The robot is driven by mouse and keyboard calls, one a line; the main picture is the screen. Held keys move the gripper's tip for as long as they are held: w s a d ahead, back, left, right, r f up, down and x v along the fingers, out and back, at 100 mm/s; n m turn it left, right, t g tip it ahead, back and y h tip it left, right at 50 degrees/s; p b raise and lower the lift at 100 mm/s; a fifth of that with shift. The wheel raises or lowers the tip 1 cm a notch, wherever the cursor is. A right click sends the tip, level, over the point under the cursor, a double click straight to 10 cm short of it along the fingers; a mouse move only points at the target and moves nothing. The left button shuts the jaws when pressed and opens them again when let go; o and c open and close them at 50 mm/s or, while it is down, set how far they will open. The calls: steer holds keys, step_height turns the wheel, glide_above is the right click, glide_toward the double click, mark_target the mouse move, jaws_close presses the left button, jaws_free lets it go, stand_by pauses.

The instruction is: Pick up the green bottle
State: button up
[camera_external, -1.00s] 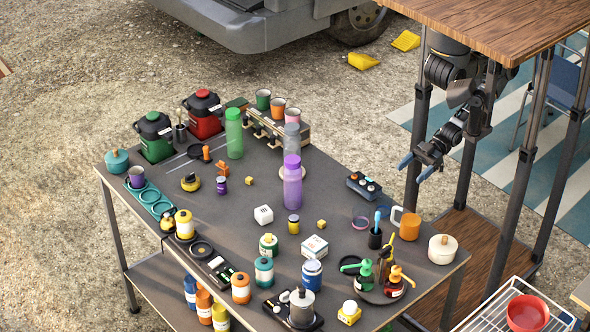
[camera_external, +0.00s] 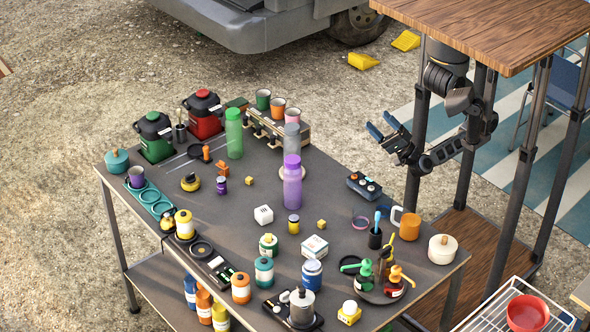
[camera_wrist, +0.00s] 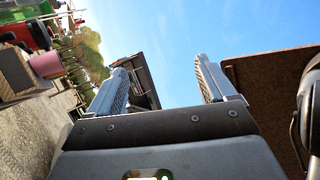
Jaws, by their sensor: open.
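The green bottle (camera_external: 234,134) is tall and translucent. It stands upright at the back of the dark table, left of the stove-like unit with cups. My gripper (camera_external: 382,127) is in the air beyond the table's right edge, well to the right of the bottle, with its fingers apart and nothing between them. In the wrist view my gripper (camera_wrist: 160,82) shows two grey-blue fingers spread against the sky. A green patch shows at the top left of the wrist view, but I cannot tell whether it is the bottle.
A purple bottle (camera_external: 292,182) and a grey translucent bottle (camera_external: 292,143) stand mid-table, between my gripper and the green bottle. A red pot (camera_external: 204,117) and a green pot (camera_external: 154,140) stand left of it. A wooden tabletop (camera_external: 490,32) overhangs near my arm.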

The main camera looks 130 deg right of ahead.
mark_target(227, 112)
steer(key=w+d+r+n+t+y+p, duration=0.1)
steer(key=w+d+r+n+t+p, duration=0.2)
steer(key=w, duration=0.7)
steer(key=w+d+r+n+y+p, duration=0.1)
steer(key=w+d+r+n+p, duration=0.2)
steer(key=w+d+r+n, duration=0.5)
steer(key=w+d+r+n+t+y+p, duration=0.1)
steer(key=w+d+r+n+y+p, duration=0.1)
steer(key=w+d+r+n, duration=0.45)
steer(key=w+d+r+n+t+y+p, duration=0.1)
steer(key=w+d+n+y+p, duration=0.2)
steer(key=d, duration=0.7)
steer(key=s+d+f+m+g+y+b, duration=0.1)
steer(key=d+f+g+b, duration=0.3)
steer(key=f, duration=0.7)
steer(key=d+f+m+g+y+b, duration=0.15)
steer(key=d+f, duration=0.35)
steer(key=f, duration=0.6)
steer(key=shift+n, duration=0.5)
steer(key=p+x, duration=0.1)
steer(key=x, duration=0.2)
steer(key=p+x, duration=0.2)
steer(key=x, duration=0.1)
steer(key=shift+d+r, duration=0.2)
steer(key=shift+d, duration=0.3)
steer(key=shift+w+d+f, duration=0.1)
steer(key=shift+w+d, duration=0.1)
steer(key=shift+w, duration=0.05)
